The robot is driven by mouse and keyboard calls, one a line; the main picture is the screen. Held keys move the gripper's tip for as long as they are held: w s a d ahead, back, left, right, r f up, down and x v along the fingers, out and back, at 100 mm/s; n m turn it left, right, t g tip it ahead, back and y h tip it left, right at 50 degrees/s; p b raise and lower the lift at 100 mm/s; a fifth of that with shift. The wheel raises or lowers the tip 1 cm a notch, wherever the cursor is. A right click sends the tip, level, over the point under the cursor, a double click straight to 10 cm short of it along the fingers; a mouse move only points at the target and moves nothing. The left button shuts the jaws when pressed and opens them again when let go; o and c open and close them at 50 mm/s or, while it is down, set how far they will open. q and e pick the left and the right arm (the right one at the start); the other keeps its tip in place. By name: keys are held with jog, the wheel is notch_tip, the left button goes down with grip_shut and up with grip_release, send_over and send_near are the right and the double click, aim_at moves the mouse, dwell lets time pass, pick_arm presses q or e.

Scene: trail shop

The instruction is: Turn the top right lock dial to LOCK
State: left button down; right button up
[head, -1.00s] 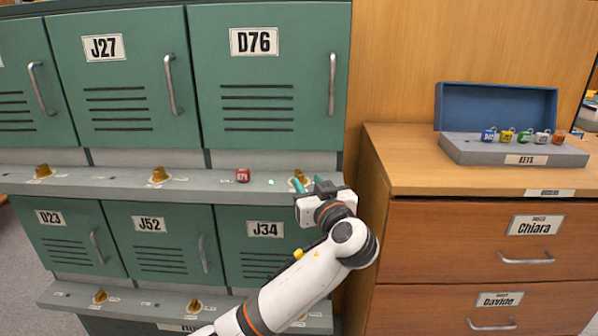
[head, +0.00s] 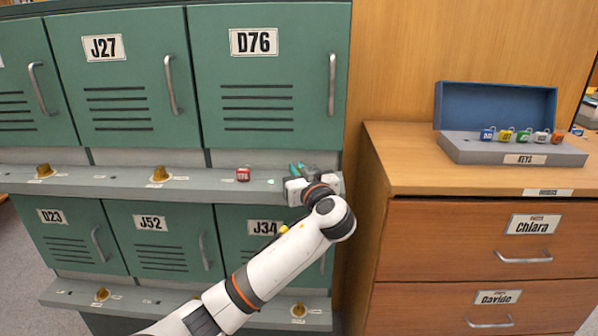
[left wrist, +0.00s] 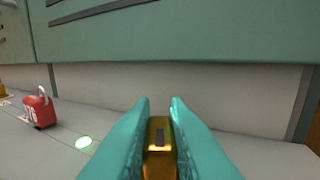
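The top right lock dial (left wrist: 160,158) is a brass knob with a dark mark on its top face. It sits on the grey ledge under locker D76 (head: 262,80). My left gripper (head: 298,168) is at the right end of that ledge and hides the dial in the head view. In the left wrist view its two teal fingers (left wrist: 160,112) stand close on either side of the dial and appear shut on it. I cannot read any LOCK lettering. My right gripper is out of view.
A red padlock (head: 243,174) stands on the ledge (head: 110,182) left of my gripper. Other brass dials (head: 160,174) sit further left. A wooden drawer cabinet (head: 470,235) with an open key box (head: 512,150) stands at the right.

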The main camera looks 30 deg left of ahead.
pick_arm(q)
jog(key=shift+f+m+t+h+b, duration=0.2)
jog(key=shift+m+t+h+b, duration=0.2)
jog(key=shift+t, duration=0.1)
jog(key=shift+m+t+h, duration=0.5)
jog(key=shift+t, duration=0.1)
jog(key=shift+r+m+t+h, duration=0.2)
jog(key=shift+m+t+h, duration=1.15)
jog(key=shift+h, duration=0.45)
jog(key=c, duration=1.4)
grip_release()
jog(key=shift+s, duration=0.1)
jog(key=b+v, duration=0.1)
jog(key=v, duration=1.1)
jog(key=shift+w, duration=0.2)
